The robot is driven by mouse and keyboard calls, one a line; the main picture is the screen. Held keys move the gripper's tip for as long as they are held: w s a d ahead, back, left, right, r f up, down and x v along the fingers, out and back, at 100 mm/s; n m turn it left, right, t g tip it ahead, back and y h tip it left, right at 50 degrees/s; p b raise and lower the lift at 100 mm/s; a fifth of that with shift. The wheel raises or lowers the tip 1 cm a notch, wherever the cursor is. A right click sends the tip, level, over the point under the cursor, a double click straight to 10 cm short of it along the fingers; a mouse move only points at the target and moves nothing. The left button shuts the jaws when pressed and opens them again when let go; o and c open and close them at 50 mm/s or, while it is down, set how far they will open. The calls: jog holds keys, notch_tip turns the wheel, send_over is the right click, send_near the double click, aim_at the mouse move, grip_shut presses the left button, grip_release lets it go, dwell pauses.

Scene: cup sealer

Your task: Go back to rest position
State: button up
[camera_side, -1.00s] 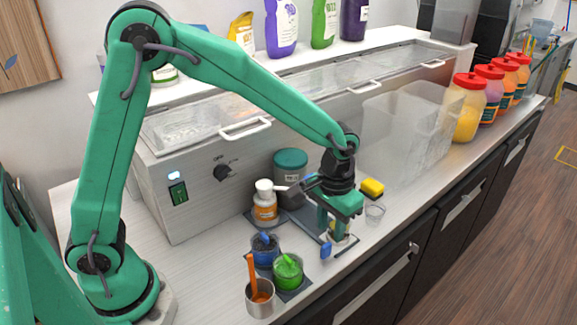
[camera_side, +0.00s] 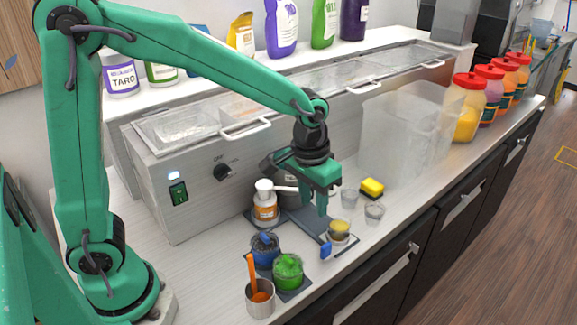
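My gripper (camera_side: 314,204) hangs fingers-down above the counter. Its two green fingers look apart, with nothing visible between them. A small clear cup with yellow content (camera_side: 339,229) stands below and to the right of the fingers, apart from them, at the dark plate (camera_side: 342,247) with a blue handle (camera_side: 325,250). My arm reaches across from the left in front of the grey machine (camera_side: 200,190).
An orange-labelled bottle (camera_side: 265,207), a blue jar (camera_side: 265,250), a green jar (camera_side: 288,272) and a metal cup (camera_side: 260,303) stand left of the gripper. Two clear cups (camera_side: 374,212) and a yellow sponge (camera_side: 372,188) are to the right. A clear bin (camera_side: 405,135) stands behind.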

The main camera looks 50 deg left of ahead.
jog(key=s+a+r+t, duration=0.2)
jog(key=s+a+r, duration=0.2)
jog(key=s, duration=0.3)
jog(key=s+a+r+t, duration=0.2)
jog(key=s+a+r, duration=0.3)
jog(key=s, duration=0.3)
jog(key=shift+s+a+r+t, duration=0.15)
jog(key=shift+s+a+t, duration=0.15)
jog(key=shift+a, duration=0.6)
dwell(0.7)
